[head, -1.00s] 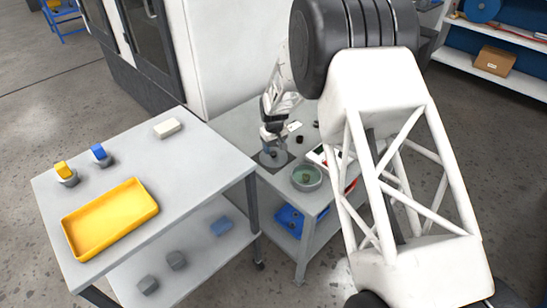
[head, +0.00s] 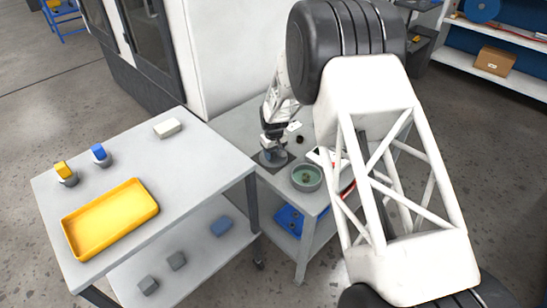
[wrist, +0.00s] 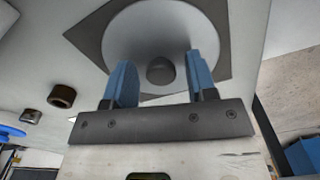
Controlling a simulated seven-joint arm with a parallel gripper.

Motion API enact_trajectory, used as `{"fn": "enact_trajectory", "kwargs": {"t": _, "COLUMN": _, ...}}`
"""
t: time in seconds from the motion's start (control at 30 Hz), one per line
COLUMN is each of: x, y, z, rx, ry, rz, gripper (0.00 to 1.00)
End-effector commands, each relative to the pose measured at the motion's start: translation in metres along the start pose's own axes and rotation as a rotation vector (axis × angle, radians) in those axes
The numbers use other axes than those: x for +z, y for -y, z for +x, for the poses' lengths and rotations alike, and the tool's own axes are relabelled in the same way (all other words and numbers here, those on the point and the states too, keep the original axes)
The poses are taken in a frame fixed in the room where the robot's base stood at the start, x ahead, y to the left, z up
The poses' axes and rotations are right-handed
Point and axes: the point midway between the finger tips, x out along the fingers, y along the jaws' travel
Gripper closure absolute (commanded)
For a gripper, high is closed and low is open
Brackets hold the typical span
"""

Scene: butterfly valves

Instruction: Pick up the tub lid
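The tub lid (wrist: 160,25) is a round grey disc with a dark round knob (wrist: 160,71) at its middle. It lies on a dark square mat (wrist: 90,35). In the head view the lid (head: 279,158) is partly covered by my gripper (head: 270,150). In the wrist view my gripper (wrist: 160,60) is open, its two blue fingers on either side of the knob with gaps between. The fingers hide part of the lid. A round green tub (head: 306,178) stands close by, to the right of the lid in the head view, with small things inside.
Small dark round parts (wrist: 61,96) lie beside the mat. A neighbouring table holds a yellow tray (head: 110,218), a white block (head: 167,128) and two valves with yellow and blue handles (head: 99,152). A blue bin (head: 289,221) sits on the shelf below.

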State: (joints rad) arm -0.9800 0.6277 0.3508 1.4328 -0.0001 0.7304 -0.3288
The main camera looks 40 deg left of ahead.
Motion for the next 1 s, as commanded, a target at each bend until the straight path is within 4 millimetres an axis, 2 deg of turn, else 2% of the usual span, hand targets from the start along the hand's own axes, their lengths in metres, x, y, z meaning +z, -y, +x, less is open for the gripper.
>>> {"fn": "enact_trajectory", "kwargs": {"t": 0.03, "x": 0.0, "y": 0.0, "z": 0.0, "rx": 0.0, "ry": 0.0, "rz": 0.0, "gripper": 0.56}}
{"fn": "enact_trajectory", "kwargs": {"t": 0.2, "x": 0.0, "y": 0.0, "z": 0.0, "rx": 0.0, "ry": 0.0, "rz": 0.0, "gripper": 0.82}}
{"fn": "enact_trajectory", "kwargs": {"t": 0.3, "x": 0.0, "y": 0.0, "z": 0.0, "rx": 0.0, "ry": 0.0, "rz": 0.0, "gripper": 0.94}}
{"fn": "enact_trajectory", "kwargs": {"t": 0.67, "x": 0.0, "y": 0.0, "z": -0.005, "rx": 0.0, "ry": -0.001, "rz": 0.0, "gripper": 0.94}}
{"fn": "enact_trajectory", "kwargs": {"t": 0.87, "x": -0.001, "y": 0.0, "z": -0.024, "rx": 0.001, "ry": -0.003, "rz": 0.0, "gripper": 0.94}}
{"fn": "enact_trajectory", "kwargs": {"t": 1.0, "x": -0.001, "y": 0.0, "z": -0.044, "rx": 0.001, "ry": -0.002, "rz": 0.0, "gripper": 0.94}}
